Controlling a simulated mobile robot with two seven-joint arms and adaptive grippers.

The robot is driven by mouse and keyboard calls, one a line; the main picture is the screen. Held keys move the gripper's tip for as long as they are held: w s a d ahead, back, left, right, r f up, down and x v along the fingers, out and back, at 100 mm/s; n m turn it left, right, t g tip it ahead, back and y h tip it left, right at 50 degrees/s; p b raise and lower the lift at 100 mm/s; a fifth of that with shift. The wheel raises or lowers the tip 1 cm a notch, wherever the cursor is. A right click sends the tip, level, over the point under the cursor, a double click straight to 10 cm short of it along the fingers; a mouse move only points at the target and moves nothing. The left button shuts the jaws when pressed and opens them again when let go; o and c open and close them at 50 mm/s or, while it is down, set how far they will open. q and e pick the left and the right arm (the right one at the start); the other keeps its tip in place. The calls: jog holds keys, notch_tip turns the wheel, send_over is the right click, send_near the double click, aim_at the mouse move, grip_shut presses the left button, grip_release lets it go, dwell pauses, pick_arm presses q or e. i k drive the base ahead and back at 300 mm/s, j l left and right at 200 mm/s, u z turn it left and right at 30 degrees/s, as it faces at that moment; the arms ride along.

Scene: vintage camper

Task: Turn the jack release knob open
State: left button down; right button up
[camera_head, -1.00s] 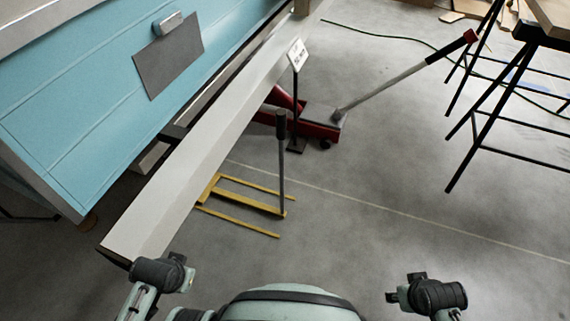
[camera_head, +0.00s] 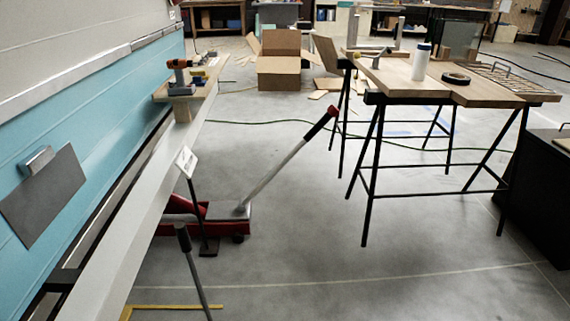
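A red floor jack (camera_head: 224,211) stands on the concrete floor, partly under the camper's pale lower rail. Its long grey handle (camera_head: 273,176) leans up to the right and ends in a black grip with a red tip (camera_head: 333,111). I cannot make out a release knob clearly; the red tip is the only distinct end piece. A small white sign (camera_head: 186,161) on a black stand is just in front of the jack. Neither of my grippers shows in the head view now.
The turquoise camper side (camera_head: 95,130) and its pale rail (camera_head: 140,215) run along the left. A trestle table (camera_head: 410,85) stands right of the handle. Floor (camera_head: 300,245) between is clear.

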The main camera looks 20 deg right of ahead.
aim_at(332, 109)
jog(key=z, duration=0.45)
jog(key=i+z, duration=0.1)
jog(key=z, duration=0.75)
jog(key=i+z, duration=0.1)
jog(key=z, duration=0.35)
jog(key=j+z, duration=0.1)
jog(key=z, duration=0.35)
jog(key=i+j+z, duration=0.1)
jog(key=z, duration=0.3)
jog(key=j+z, duration=0.15)
jog(key=z, duration=0.2)
jog(key=i+j+z, duration=0.1)
jog(key=z, duration=0.3)
jog(key=j+z, duration=0.2)
jog(key=z, duration=0.2)
jog(key=j, duration=0.55)
jog(key=i+j, duration=0.15)
jog(key=j, duration=0.35)
